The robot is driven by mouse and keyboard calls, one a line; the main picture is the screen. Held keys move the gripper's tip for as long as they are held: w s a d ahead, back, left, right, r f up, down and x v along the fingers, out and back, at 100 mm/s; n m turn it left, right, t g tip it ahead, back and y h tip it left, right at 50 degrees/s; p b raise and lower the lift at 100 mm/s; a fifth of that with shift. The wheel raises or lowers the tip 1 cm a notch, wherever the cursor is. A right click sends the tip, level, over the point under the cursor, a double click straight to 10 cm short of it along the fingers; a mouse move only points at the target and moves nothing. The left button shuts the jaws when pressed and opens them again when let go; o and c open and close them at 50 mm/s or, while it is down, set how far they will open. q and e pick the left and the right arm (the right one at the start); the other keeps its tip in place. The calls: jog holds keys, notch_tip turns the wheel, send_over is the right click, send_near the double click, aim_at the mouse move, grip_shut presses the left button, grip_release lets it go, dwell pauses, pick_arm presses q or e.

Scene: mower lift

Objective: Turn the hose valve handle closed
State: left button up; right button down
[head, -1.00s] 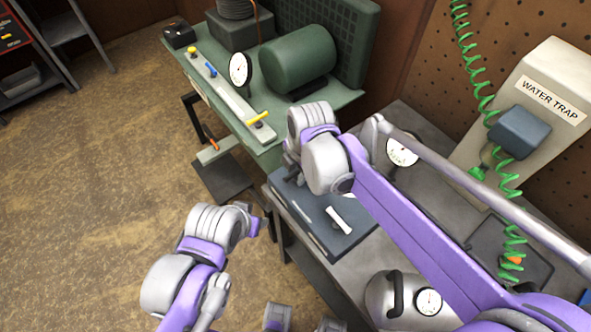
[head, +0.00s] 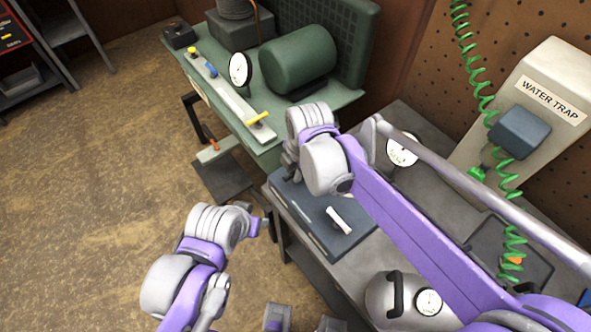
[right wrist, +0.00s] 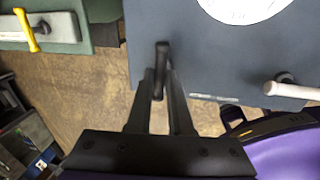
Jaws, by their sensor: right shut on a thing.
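In the right wrist view, my right gripper (right wrist: 159,84) is shut on a dark lever handle (right wrist: 163,53) at the edge of a blue-grey panel (right wrist: 180,20). The handle's lower part is between the fingers. A white handle (right wrist: 290,89) on the same panel lies to the right, clear of the fingers; it also shows in the head view (head: 339,219). No label shows which handle belongs to the hose valve. In the head view my right arm's wrist hides the grip. My left wrist (head: 215,225) hangs over the floor; its jaws are unclear.
A green bench (head: 180,60) at the back holds a manifold with a yellow lever (head: 259,118), a gauge (head: 240,69) and a green motor (head: 297,58). A water trap box (head: 535,85) and green coiled hose (head: 483,90) are at right. Floor at left is open.

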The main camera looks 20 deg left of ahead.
jog(key=m, duration=0.3)
jog(key=shift+a+m+t+h, duration=0.15)
jog(key=shift+m+t+h, duration=0.15)
jog(key=shift+m, duration=0.1)
jog(key=m, duration=0.4)
jog(key=shift+w+a+m+h, duration=0.1)
jog(key=shift+m+h, duration=0.2)
jog(key=shift+h, duration=0.1)
jog(key=m, duration=0.4)
jog(key=shift+w+h, duration=0.1)
jog(key=shift+h, duration=0.3)
jog(key=shift+w+m+h, duration=0.1)
jog(key=shift+m+h, duration=0.3)
jog(key=shift+m, duration=2)
jog(key=c, duration=0.8)
grip_release()
jog(key=shift+c, duration=0.2)
